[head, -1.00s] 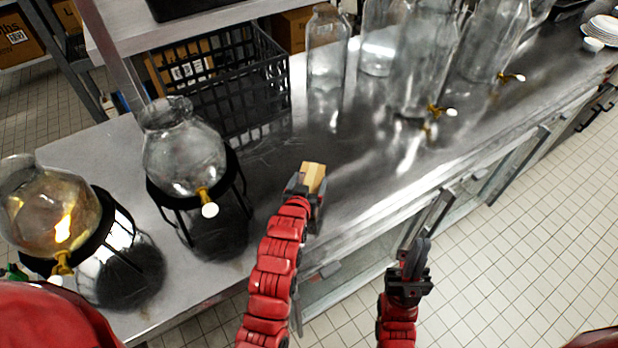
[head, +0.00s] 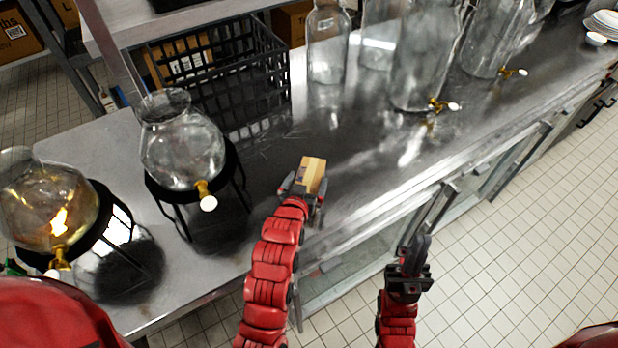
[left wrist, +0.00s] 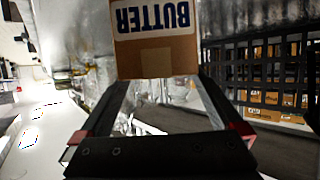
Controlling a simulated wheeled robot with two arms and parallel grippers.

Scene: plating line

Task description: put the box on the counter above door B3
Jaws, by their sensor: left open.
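The box (head: 312,173) is small, brown cardboard, and rests on the steel counter (head: 365,165) near its front edge. In the left wrist view the box (left wrist: 156,45) shows a white label reading BUTTER, upside down. My left gripper (head: 304,190) is open at the box's near side. In the wrist view its fingers stand apart, with the box at their tips. My right gripper (head: 416,247) is in front of the counter, over the floor side, and holds nothing visible; its jaw gap is unclear. Cabinet doors (head: 440,212) run below the counter; no B3 marking is readable.
Two round glass dispensers on black stands, one clear (head: 183,150) and one amber (head: 45,210), stand left of the box. A black crate (head: 235,85) and tall glass jars (head: 327,45) stand behind. Bare counter lies right of the box along the front edge.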

